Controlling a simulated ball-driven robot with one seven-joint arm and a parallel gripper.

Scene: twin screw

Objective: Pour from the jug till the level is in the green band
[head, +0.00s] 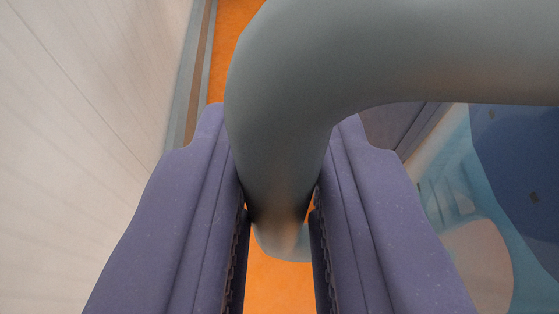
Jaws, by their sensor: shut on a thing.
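My gripper (280,215) fills the lower middle of the head view, its two purple fingers on either side of a thick grey-blue curved bar. The bar looks like the jug's handle (290,75); it bends from between the fingers up and off to the right edge. The fingers are shut on it. The jug's body is not clearly seen; a see-through bluish surface (460,190) at the right may be part of it. No receiving vessel, liquid level or green band can be made out.
A pale panelled surface (80,130) fills the left side, with a grey and brown edge strip (195,80) along it. An orange surface (275,285) shows beneath and between the fingers. A dark blue patch (520,170) lies at the right.

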